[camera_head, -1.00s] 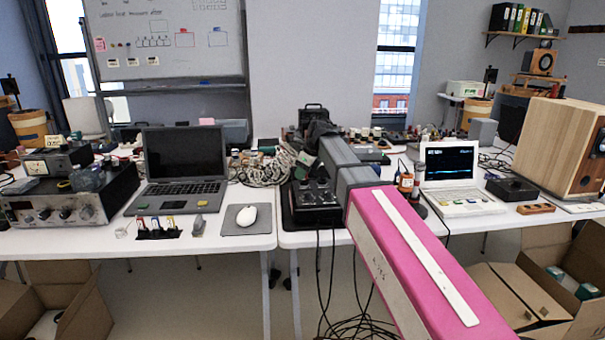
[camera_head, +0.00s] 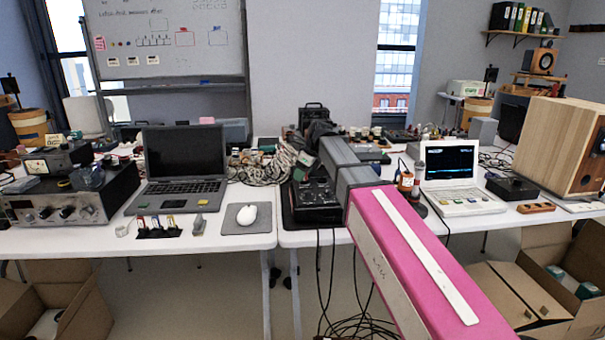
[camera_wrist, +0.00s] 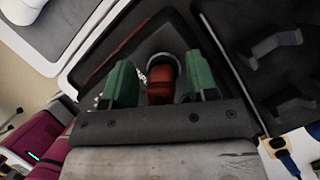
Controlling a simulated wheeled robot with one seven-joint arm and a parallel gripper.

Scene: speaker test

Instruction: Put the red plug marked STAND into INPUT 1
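In the wrist view, my gripper (camera_wrist: 160,82) has two green fingers standing apart. A dark red, rounded piece (camera_wrist: 160,76) with a grey ring at its far end shows between them, with narrow gaps on both sides. I cannot tell whether it is the STAND plug; no marking is readable. In the head view, my pink and grey arm reaches over a black box with knobs (camera_head: 314,203); the fingertips are hidden there. A small rack of coloured plugs (camera_head: 157,233) stands at the front of the left table. No INPUT 1 label is readable.
An amplifier (camera_head: 74,208), a laptop (camera_head: 185,160) and a mouse (camera_head: 247,215) stand left of the black box. Coiled cables (camera_head: 262,168) lie behind. A white computer (camera_head: 455,185) and a wooden speaker (camera_head: 560,145) stand right. Cables hang below the table.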

